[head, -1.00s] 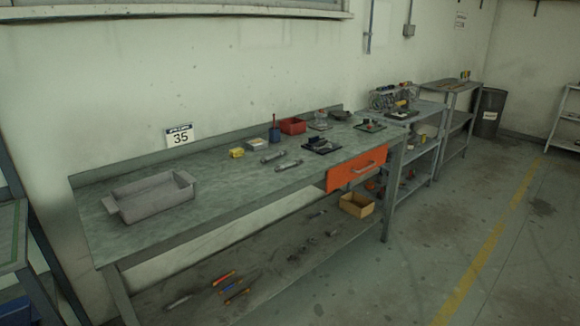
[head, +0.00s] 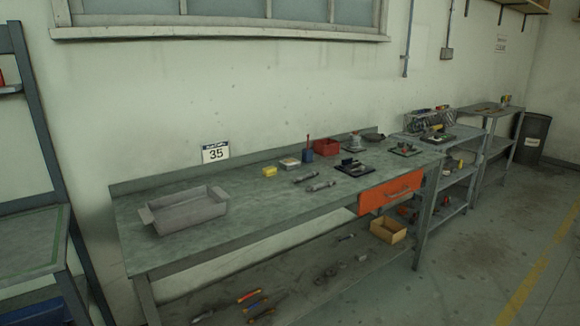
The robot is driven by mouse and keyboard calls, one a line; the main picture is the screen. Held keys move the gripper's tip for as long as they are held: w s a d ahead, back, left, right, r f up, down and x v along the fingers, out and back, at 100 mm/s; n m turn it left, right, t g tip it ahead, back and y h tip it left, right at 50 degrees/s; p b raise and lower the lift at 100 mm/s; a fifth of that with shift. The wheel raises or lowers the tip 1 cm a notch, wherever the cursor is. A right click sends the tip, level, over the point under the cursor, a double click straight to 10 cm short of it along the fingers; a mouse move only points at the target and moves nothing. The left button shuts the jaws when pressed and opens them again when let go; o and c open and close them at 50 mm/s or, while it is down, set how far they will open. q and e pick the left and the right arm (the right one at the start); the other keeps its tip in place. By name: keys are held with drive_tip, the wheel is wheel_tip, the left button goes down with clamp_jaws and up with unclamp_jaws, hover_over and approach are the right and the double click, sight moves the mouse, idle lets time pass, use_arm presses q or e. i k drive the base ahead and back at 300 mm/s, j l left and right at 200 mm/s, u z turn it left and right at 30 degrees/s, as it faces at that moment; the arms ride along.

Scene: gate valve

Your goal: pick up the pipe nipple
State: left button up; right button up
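Two short grey metal cylindrical pieces lie near the middle of the workbench (head: 262,214). One piece (head: 305,178) lies a little to the left and further back, and the other piece (head: 320,186) lies to its right and nearer the front edge. Either could be the pipe nipple; they are too small to tell apart. Neither of my grippers shows in the head view.
A grey tray (head: 190,217) stands on the bench's left. Behind the pieces are a yellow box (head: 269,171), blue holder (head: 308,156) and red bin (head: 327,147). An orange drawer (head: 390,193) hangs under the right front edge. The floor at right is clear.

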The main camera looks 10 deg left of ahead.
sight(328, 184)
drive_tip(key=i+l+u, duration=0.35)
drive_tip(key=i+l, duration=0.5)
drive_tip(key=i, duration=0.2)
